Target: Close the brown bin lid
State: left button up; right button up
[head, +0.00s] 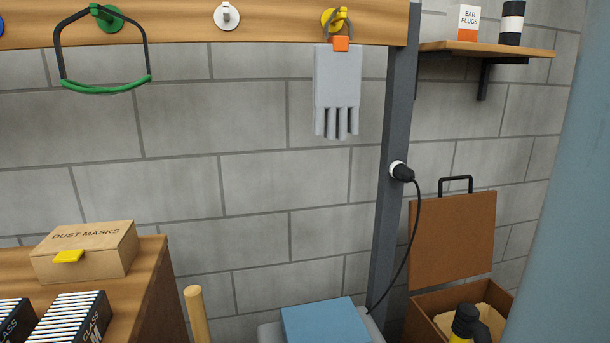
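The brown bin (425,311) stands at the lower right against the grey block wall, partly cut off by the frame's bottom edge. Its brown lid (452,240) is open and stands nearly upright behind the bin, with a black handle (456,180) on its top edge. Light brown material shows inside the bin. A yellow and black object (467,325) shows at the bin's front, and I cannot tell whether it is in the bin or before it. Neither of my grippers is in view.
A grey post (394,170) with a plugged-in black cable (413,235) stands left of the lid. A blue-topped box (325,322) is left of the bin. A dust mask box (85,250) sits on a wooden cabinet. A large blue-grey surface fills the right edge.

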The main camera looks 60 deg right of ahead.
aim_at(454, 240)
jog(key=z, duration=2.75)
